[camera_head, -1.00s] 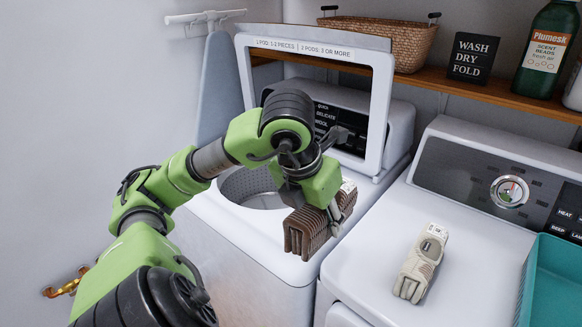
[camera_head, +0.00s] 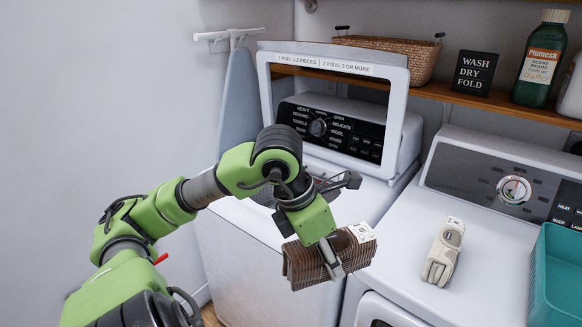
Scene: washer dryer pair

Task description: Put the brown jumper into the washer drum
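The brown jumper (camera_head: 303,268) is folded into a compact bundle with a white tag at its right end. My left gripper (camera_head: 334,262) is shut on it and holds it in front of the washer's front right top edge. The washer (camera_head: 240,248) stands in the middle with its lid (camera_head: 398,112) raised. The drum opening (camera_head: 262,197) is mostly hidden behind my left arm. My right gripper is not in view.
A dryer (camera_head: 400,240) stands to the right, with a folded beige garment (camera_head: 444,252) and a teal bin (camera_head: 560,275) on top. A shelf (camera_head: 450,93) behind holds a wicker basket (camera_head: 395,55), a sign (camera_head: 474,73) and a green bottle (camera_head: 540,62). An ironing board (camera_head: 239,105) hangs at the left wall.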

